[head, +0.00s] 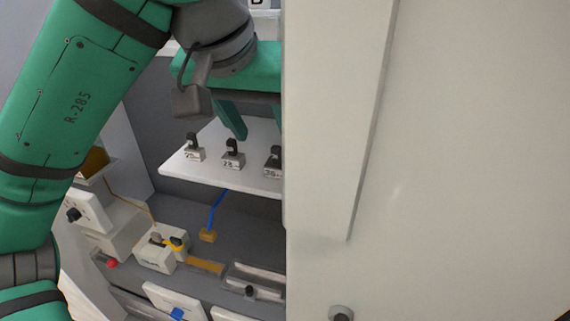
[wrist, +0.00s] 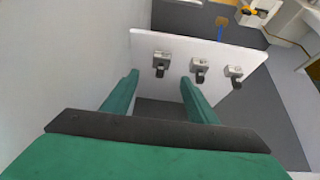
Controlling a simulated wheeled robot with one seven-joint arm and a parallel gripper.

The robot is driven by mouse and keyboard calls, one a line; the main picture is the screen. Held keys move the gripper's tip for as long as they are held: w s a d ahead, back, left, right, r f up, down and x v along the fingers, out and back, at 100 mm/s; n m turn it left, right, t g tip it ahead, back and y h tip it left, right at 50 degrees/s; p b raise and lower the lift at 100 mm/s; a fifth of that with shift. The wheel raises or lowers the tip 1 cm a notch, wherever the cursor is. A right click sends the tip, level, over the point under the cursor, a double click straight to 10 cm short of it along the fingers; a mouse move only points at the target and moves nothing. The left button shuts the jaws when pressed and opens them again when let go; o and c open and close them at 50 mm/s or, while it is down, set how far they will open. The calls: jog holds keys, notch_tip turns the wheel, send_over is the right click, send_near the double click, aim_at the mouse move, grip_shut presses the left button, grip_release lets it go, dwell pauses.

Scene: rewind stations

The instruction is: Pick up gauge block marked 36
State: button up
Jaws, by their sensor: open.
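Gauge blocks, each with a dark knob, stand in a row on a white shelf (head: 215,168). The rightmost gauge block (head: 273,170) reads like 36, but the white panel partly cuts it off. The middle block (head: 232,160) reads 28, and the left block (head: 195,154) seems to read 20. In the wrist view, the block at the left (wrist: 161,60), probably the 36 one, lies just beyond my gripper (wrist: 158,77), roughly between the two spread green fingers. My gripper is open and empty. Labels cannot be read in the wrist view.
A large white panel (head: 440,160) covers the right half of the head view, close to my gripper. A grey wall (wrist: 70,60) stands left in the wrist view. Below the shelf are a blue-handled tool (head: 214,215) and a white fixture (head: 158,252).

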aim_at(275, 158)
jog(key=shift+s, duration=0.1)
jog(key=x, duration=0.4)
jog(key=shift+f, duration=0.2)
jog(key=shift+w+x, duration=0.25)
jog(key=shift+x, duration=2.8)
jog(key=shift+r, duration=0.15)
jog(key=c, duration=1.3)
